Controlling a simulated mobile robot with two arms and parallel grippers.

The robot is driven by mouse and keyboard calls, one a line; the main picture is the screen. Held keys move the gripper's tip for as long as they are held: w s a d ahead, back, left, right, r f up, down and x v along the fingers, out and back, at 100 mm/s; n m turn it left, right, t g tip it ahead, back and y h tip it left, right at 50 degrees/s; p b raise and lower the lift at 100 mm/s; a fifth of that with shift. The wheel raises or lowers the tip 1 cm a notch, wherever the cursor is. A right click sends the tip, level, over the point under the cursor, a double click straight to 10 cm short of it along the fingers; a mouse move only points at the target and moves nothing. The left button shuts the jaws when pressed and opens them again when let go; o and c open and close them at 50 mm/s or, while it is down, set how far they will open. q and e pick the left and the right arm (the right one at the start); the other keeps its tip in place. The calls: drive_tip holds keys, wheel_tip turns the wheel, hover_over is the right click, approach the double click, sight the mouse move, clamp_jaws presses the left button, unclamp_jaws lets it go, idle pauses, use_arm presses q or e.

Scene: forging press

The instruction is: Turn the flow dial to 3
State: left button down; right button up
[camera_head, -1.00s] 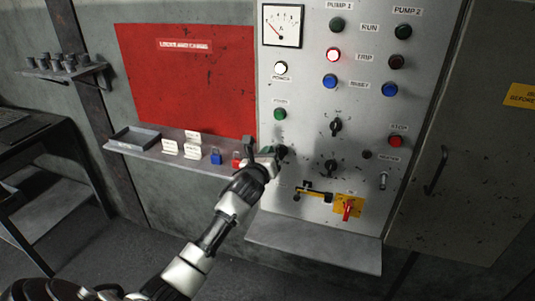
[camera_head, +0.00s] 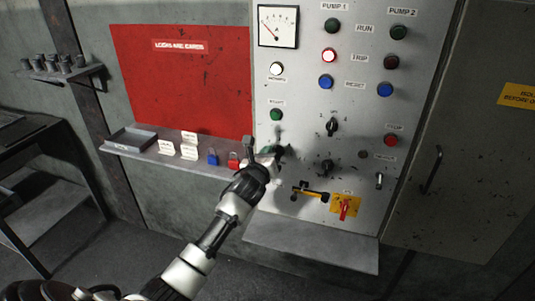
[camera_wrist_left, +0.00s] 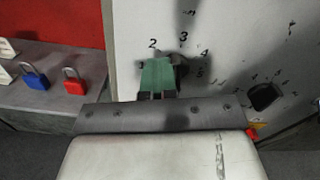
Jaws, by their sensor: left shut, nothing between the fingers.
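The flow dial (camera_wrist_left: 181,63) is a dark knob on the grey panel, with the numbers 1 to 5 around it in the left wrist view. The 3 stands above it. My left gripper (camera_wrist_left: 158,78) is shut and empty, its green-faced fingers in front of the dial's left part. They hide which number it points to, and I cannot tell whether they touch it. In the head view my left gripper (camera_head: 262,158) is at the panel's left edge, beside the partly hidden dark dial (camera_head: 280,151). My right gripper is not in view.
A shelf (camera_head: 150,150) with a blue padlock (camera_head: 213,157) and a red padlock (camera_head: 233,160) is left of the gripper. Another black knob (camera_head: 325,167), a yellow-black handle (camera_head: 309,192) and a red switch (camera_head: 344,208) are to the right. A ledge (camera_head: 310,245) juts out below.

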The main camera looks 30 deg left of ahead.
use_arm(q)
drive_tip(key=shift+d+p, duration=0.45)
idle(1.6)
drive_tip(key=shift+w+d+r+p, duration=0.15)
drive_tip(key=shift+d+r+p, duration=0.15)
drive_tip(key=shift+p, duration=0.2)
idle(1.4)
drive_tip(key=shift+a+f, duration=0.25)
drive_tip(key=shift+a, duration=0.1)
idle(0.4)
drive_tip(key=s+p, duration=0.2)
drive_tip(key=s, duration=0.6)
drive_tip(key=shift+s+f+p, duration=0.25)
drive_tip(key=shift+s+p, duration=0.15)
drive_tip(key=shift+d, duration=0.1)
idle(0.5)
